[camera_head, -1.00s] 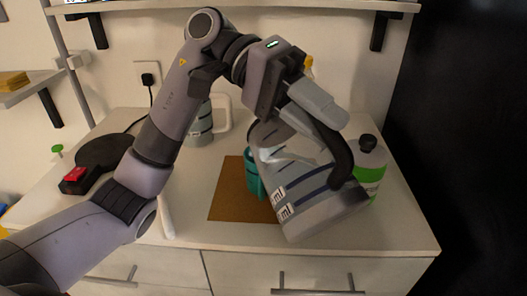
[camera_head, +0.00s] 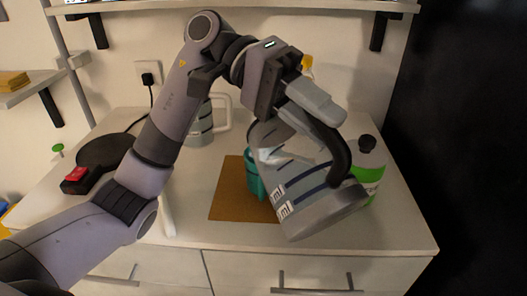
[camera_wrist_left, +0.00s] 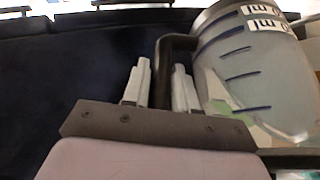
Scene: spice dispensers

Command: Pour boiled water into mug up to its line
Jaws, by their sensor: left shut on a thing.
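My left gripper (camera_head: 326,112) is shut on the handle. The left wrist view shows the handle between the fingers (camera_wrist_left: 162,88), with the jug (camera_wrist_left: 250,65) to the right. A teal mug (camera_head: 251,181) stands upright on a brown mat (camera_head: 230,200), partly hidden behind the jug's lower left side. The mug's line and inside are hidden, and I cannot make out a water stream. My right gripper is not in view.
A green-labelled bottle (camera_head: 368,160) with a black cap stands just right of the jug. A second container with a pale handle (camera_head: 222,112) stands behind my arm. A dark round base (camera_head: 100,152) with a red switch is at the left. The counter's front right is clear.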

